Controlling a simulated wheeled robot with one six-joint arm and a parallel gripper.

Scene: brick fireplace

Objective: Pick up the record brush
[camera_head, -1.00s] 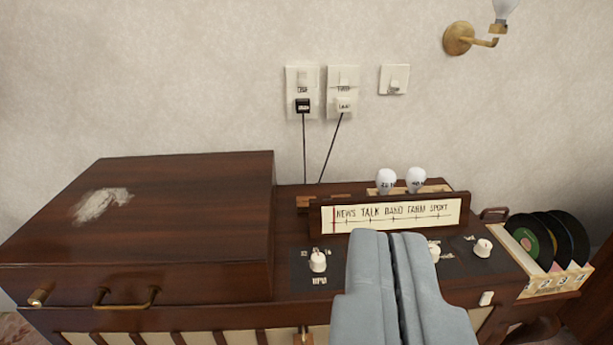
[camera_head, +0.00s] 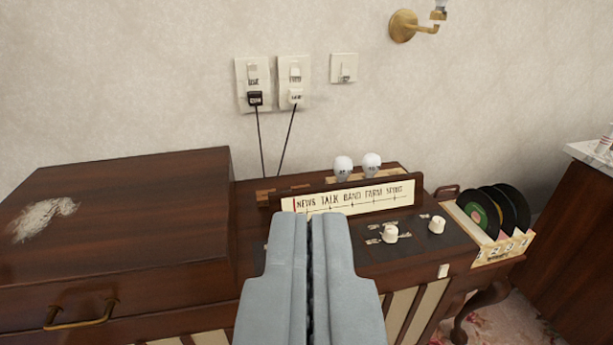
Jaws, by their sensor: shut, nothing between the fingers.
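I cannot make out a record brush for sure. A small wooden piece (camera_head: 280,194) lies on the radio cabinet behind the left end of the dial panel, partly hidden by it; I cannot tell whether it is the brush. My gripper (camera_head: 310,216) is shut and empty, in front of the lower edge of the dial panel (camera_head: 350,196). It hides part of the cabinet's control top.
A closed brown lid (camera_head: 120,215) with a worn pale patch stands at left. Two white bulbs (camera_head: 357,166) stand behind the dial. White knobs (camera_head: 390,233) and a rack of records (camera_head: 488,250) are at right. Two cords (camera_head: 262,140) hang from wall plugs. A marble-topped cabinet (camera_head: 590,160) stands far right.

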